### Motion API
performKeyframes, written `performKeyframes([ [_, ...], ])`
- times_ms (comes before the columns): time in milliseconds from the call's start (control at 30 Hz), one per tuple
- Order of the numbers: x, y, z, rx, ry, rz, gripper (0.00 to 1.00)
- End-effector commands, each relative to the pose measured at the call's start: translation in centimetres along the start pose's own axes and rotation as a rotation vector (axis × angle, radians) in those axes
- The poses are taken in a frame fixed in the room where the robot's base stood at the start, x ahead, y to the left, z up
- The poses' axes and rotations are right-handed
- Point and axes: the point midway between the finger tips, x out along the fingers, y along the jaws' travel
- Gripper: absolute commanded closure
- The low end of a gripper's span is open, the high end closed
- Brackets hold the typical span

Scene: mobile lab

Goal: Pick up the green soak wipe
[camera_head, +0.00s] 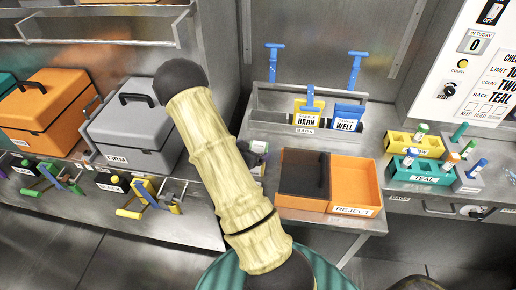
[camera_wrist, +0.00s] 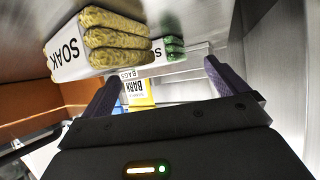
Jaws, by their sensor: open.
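A green wipe stack (camera_wrist: 172,48) with a white band shows in the wrist view, just beyond and between the fingertips of my gripper (camera_wrist: 162,75). My gripper is open and holds nothing. A larger yellow folded stack (camera_wrist: 115,35) with a white SOAK label lies to its left, nearer the camera. In the head view my arm covers most of my gripper (camera_head: 252,158). A small white and green item (camera_head: 259,146) shows beside it, probably the green wipe; the yellow stack is hidden there.
A metal caddy (camera_head: 350,138) with BARK and WELL bags stands behind. An orange REJECT tray (camera_head: 368,184) lies to the right of my gripper. A grey FIRM case (camera_head: 130,125) is at left. Yellow and teal racks (camera_head: 422,178) hold tubes at right.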

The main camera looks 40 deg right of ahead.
Motion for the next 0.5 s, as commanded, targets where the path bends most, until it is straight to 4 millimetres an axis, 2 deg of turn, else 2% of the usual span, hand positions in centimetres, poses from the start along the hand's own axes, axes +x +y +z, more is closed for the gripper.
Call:
performKeyframes([
  [200, 3.0, 0.0, -0.2, 0.000, -0.001, 0.001, 0.02],
  [500, 3.3, 0.0, -0.1, -0.001, 0.000, -0.001, 0.02],
])
